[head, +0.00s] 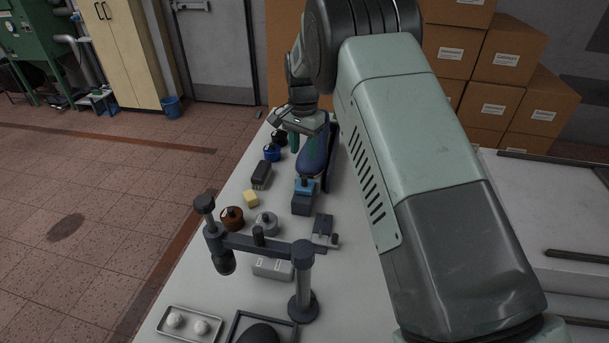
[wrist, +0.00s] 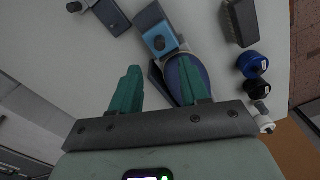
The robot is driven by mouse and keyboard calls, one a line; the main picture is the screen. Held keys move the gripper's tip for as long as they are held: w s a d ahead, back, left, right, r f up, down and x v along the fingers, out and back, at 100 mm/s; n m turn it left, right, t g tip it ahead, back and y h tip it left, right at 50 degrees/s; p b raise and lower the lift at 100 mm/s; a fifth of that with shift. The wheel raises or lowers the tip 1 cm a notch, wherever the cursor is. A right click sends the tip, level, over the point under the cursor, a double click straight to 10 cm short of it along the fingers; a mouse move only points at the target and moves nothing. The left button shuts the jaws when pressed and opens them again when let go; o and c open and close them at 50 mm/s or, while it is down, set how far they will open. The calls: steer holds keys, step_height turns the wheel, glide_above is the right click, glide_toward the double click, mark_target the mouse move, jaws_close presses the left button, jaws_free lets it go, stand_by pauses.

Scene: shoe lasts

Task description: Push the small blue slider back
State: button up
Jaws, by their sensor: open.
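The small blue slider (head: 304,186) sits on a dark grey block on the table, at the near end of the dark blue shoe last (head: 313,155). In the wrist view the slider (wrist: 160,38) shows a dark knob on top and lies beyond the fingertips. The shoe last (wrist: 184,75) is partly hidden behind one finger there. My gripper (wrist: 160,68) is open, its two teal fingers apart with nothing seen held between them. In the head view my gripper is at the far end of the last, partly hidden by my arm.
A dark clamp-like fixture (head: 324,232) lies nearer. A grey post stand (head: 303,280) rises at the table's near part.

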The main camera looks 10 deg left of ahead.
mark_target(304, 177)
step_height(304, 177, down, 10)
steer(key=shift+f, duration=0.1)
steer(key=shift+c, duration=0.3)
jaws_close()
